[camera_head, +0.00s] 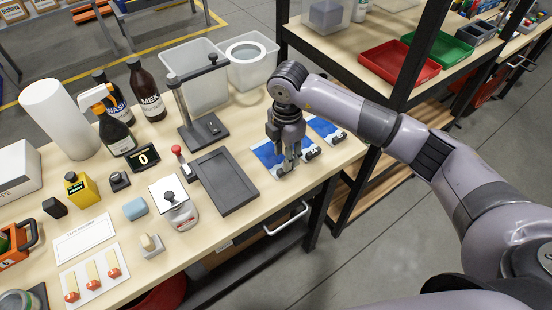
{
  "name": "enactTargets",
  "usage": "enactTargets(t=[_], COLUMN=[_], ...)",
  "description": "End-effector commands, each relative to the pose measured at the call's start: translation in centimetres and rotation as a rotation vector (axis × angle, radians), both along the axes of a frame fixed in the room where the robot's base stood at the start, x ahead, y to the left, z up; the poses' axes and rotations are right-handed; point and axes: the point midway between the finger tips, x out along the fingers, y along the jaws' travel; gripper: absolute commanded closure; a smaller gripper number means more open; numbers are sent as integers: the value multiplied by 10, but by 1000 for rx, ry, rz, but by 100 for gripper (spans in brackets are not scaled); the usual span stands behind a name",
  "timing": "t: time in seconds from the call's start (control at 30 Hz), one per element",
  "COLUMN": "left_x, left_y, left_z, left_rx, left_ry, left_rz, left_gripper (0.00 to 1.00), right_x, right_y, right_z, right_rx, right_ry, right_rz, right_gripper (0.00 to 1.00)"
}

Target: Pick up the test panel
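Two flat blue panels lie at the right end of the wooden bench; I cannot tell which one is the test panel. The nearer blue panel (264,152) is partly hidden by my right gripper. The farther blue panel (320,126) lies just to its right, partly behind my arm. Small dark and pale pieces (311,153) sit along their front edges. My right gripper (288,166) points down over the nearer panel, with its fingers apart. Whether the fingertips touch the panel is unclear. My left gripper is out of view.
A dark grey tray (225,182) and a black stand (203,135) are left of the panels. Clear bins (196,67) stand behind. A shelf rack with a red tray (399,64) and dark posts rises at right. Bottles and small blocks crowd the bench's left.

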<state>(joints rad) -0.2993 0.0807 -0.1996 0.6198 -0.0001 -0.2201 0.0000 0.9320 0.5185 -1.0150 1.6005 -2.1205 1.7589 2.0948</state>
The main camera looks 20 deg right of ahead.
Motion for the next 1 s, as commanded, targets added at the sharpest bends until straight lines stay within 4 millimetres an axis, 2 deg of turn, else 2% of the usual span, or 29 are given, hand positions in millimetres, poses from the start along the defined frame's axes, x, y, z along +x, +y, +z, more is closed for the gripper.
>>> enactTargets(t=[0.17,0.3,0.6,1.0], left_x=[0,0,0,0], left_y=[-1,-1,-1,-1], left_z=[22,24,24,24], left_rx=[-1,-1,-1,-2], left_ry=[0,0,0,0], left_rz=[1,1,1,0], left_gripper=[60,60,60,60], right_x=[-6,-5,-5,-5], right_y=[0,0,0,0], right_z=[-22,-42,-48,-48], right_rx=[-1,-1,0,0], right_ry=[6,3,1,1], right_rz=[-1,0,0,0], right_gripper=[63,63,63,90])
